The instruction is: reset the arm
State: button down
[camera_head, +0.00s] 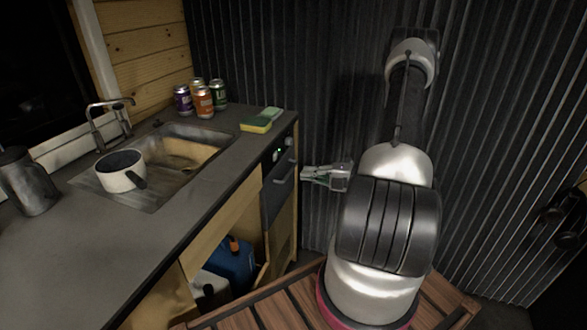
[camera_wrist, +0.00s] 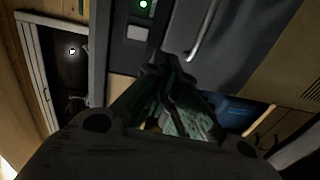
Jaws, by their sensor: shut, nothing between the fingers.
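My gripper (camera_head: 308,176) shows in the head view between my arm and the counter's right end, pointing left. It is below the counter top, beside the dark appliance front with its handle. In the wrist view my gripper (camera_wrist: 167,67) has its two fingers meeting at the tips, with nothing held between them. My arm stands upright at the right of the head view, folded over at the top.
Below, an open cupboard holds a blue container (camera_head: 232,266). A corrugated wall (camera_head: 490,130) closes the back.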

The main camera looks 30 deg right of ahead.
jog(key=shift+f+v, duration=0.2)
jog(key=shift+v, duration=0.7)
jog(key=shift+f+v, duration=0.25)
jog(key=shift+v, duration=0.6)
jog(key=shift+d, duration=0.1)
jog(key=s+a+f+n+g+y, duration=0.2)
jog(key=s+a+n+g, duration=0.25)
jog(key=s+n, duration=0.5)
jog(key=s+a+r+n+g+h, duration=0.15)
jog(key=s+r+n+g, duration=0.55)
jog(key=n, duration=0.7)
jog(key=s+r+n+g+h, duration=0.35)
jog(key=r+n+h, duration=0.45)
jog(key=r+n, duration=0.75)
jog(key=a+r+n+t+h, duration=0.2)
jog(key=a+r+n+t, duration=0.4)
jog(key=r, duration=0.5)
jog(key=shift+s+n+h, duration=0.35)
jog(key=shift+s+n, duration=0.05)
jog(key=shift+n, duration=0.3)
